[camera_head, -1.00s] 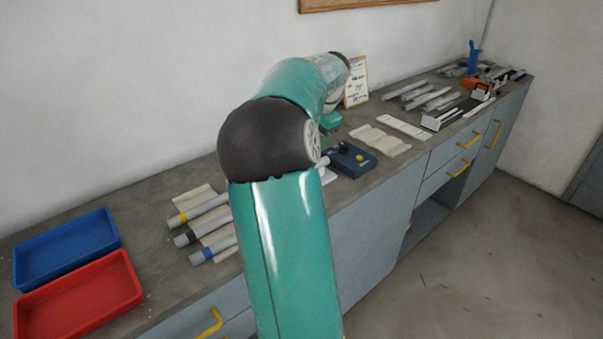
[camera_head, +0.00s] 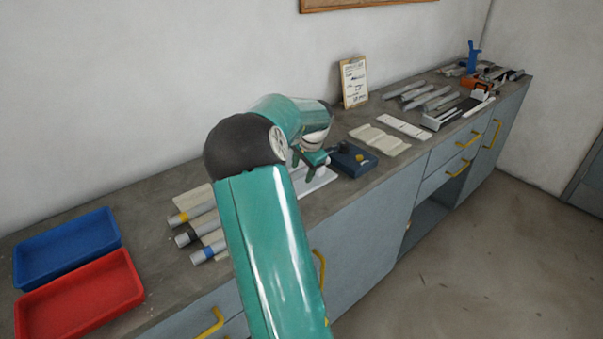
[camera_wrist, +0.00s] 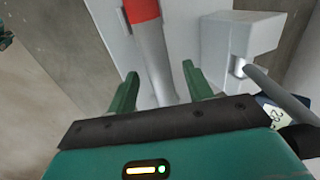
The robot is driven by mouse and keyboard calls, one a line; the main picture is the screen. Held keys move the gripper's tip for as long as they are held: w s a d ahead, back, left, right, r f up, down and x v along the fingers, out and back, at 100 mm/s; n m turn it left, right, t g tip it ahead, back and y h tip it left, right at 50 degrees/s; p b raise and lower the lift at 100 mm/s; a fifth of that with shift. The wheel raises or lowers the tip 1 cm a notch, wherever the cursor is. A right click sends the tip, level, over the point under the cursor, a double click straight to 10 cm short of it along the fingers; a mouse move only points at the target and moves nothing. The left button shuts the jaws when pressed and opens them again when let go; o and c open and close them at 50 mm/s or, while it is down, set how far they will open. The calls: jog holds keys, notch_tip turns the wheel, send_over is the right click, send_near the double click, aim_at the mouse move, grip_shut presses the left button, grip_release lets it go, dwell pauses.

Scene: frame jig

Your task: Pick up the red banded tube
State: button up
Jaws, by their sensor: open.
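The red banded tube (camera_wrist: 152,50) shows in the wrist view as a grey tube with a red band at its upper end. It lies on a white plate (camera_wrist: 112,48). My gripper (camera_wrist: 160,69) is open, its two green fingers on either side of the tube's line, with nothing held. I cannot tell how far the fingertips are above the tube. In the head view my gripper (camera_head: 316,165) is over the white plate (camera_head: 318,184) beside the blue box; my arm hides the tube there.
A white block (camera_wrist: 250,35) stands right of the tube. A blue box with a yellow button (camera_head: 352,158) is just right of my gripper. Tubes with yellow, black and blue bands (camera_head: 208,254) lie to the left, near blue (camera_head: 65,250) and red (camera_head: 80,295) trays.

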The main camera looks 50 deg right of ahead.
grip_shut()
jog(key=shift+r, duration=0.1)
